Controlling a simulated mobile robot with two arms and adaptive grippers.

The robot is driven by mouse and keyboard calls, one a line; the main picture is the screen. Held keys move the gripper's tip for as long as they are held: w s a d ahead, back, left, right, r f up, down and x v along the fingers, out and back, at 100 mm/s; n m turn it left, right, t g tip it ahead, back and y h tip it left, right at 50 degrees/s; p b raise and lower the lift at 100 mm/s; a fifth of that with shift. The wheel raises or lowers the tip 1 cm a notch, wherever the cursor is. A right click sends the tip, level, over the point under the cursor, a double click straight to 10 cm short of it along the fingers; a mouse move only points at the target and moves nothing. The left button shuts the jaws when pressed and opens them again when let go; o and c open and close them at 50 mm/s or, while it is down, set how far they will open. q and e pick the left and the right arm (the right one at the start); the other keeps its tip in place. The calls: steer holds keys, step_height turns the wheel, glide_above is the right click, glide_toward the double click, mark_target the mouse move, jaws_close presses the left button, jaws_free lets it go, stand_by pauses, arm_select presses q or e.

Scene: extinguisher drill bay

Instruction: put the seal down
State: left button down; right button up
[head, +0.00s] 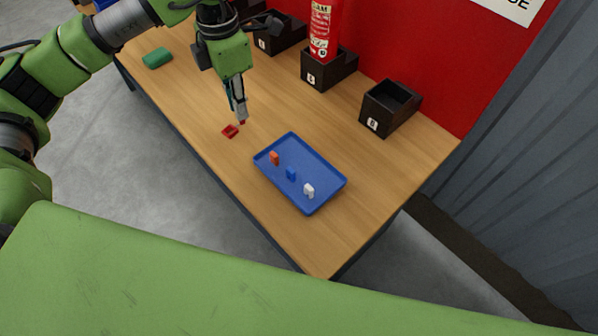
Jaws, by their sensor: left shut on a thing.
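My left gripper (239,112) points down over the wooden table. It is shut on a small red piece (242,122), likely the seal, of which only a bit shows at the fingertips. Just to the left below the fingertips, a small red square holder (230,131) lies on the table. A blue tray (325,178) to the right holds an orange piece (274,158), a blue piece (291,174) and a white piece (309,190), all standing apart. My right gripper is out of view.
A red extinguisher (323,30) stands in a black box (330,72) at the back. A green roll (157,58) lies at the far left. The table's right end is clear.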

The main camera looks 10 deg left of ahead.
arm_select(q)
steer(key=shift+w+a+r+n, duration=0.1)
steer(key=shift+w+r+n, duration=0.25)
steer(key=shift+n, duration=0.65)
steer(key=p, duration=0.4)
glide_above(299, 172)
step_height(299, 172, down, 9)
steer(key=shift+f, duration=0.15)
step_height(299, 172, down, 3)
steer(key=shift+s+f+p, duration=0.1)
steer(key=shift+p, duration=0.5)
steer(key=shift+f+b, duration=0.3)
steer(key=shift+b, duration=0.05)
steer(key=c, duration=2)
jaws_free()
steer(key=shift+r, duration=0.1)
